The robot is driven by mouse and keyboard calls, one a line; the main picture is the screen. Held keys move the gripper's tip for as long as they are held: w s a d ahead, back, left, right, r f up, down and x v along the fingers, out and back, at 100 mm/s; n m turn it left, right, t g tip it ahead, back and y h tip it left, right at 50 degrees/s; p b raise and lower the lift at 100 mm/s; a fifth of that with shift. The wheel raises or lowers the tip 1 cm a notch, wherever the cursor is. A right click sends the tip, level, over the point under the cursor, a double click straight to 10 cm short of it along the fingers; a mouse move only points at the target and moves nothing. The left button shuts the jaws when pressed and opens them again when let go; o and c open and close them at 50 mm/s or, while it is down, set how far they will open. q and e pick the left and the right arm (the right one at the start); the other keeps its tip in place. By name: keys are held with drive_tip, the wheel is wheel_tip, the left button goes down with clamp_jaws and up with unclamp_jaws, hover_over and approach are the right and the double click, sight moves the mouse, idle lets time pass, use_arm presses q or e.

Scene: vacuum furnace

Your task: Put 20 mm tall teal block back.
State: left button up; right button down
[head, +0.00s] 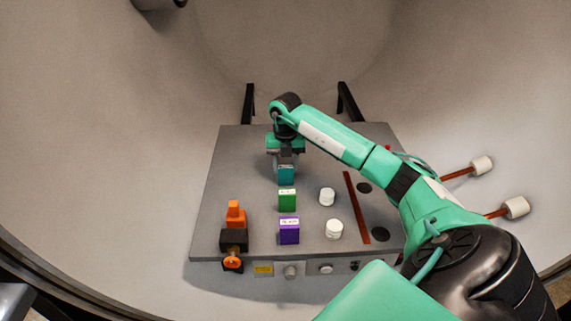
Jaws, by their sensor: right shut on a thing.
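The teal block (286,175) is in the head view, near the middle of the grey plate and behind the green block. My right gripper (286,161) points down over it and is shut on it. I cannot tell whether the block touches the plate or is slightly above it. The green block (287,200) and the purple block (289,231) stand in a line in front of it, both with light labels on top. My left gripper is not in view.
Two white cylinders (327,197) stand right of the blocks. An orange and black clamp-like part (235,235) is at the plate's front left. A brown strip (357,208) and dark round spots lie at right. The plate (222,190) is clear at left. Curved chamber walls surround it.

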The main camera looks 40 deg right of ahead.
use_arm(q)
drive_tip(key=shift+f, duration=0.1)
use_arm(e)
drive_tip(key=shift+f, duration=0.1)
drive_tip(key=c, duration=0.7)
unclamp_jaws()
drive_tip(key=shift+c, duration=0.2)
drive_tip(key=shift+r, duration=0.6)
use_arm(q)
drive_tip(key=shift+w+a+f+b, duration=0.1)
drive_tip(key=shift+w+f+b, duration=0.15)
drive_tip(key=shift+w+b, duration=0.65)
use_arm(e)
wheel_tip(320, 180, up, 11)
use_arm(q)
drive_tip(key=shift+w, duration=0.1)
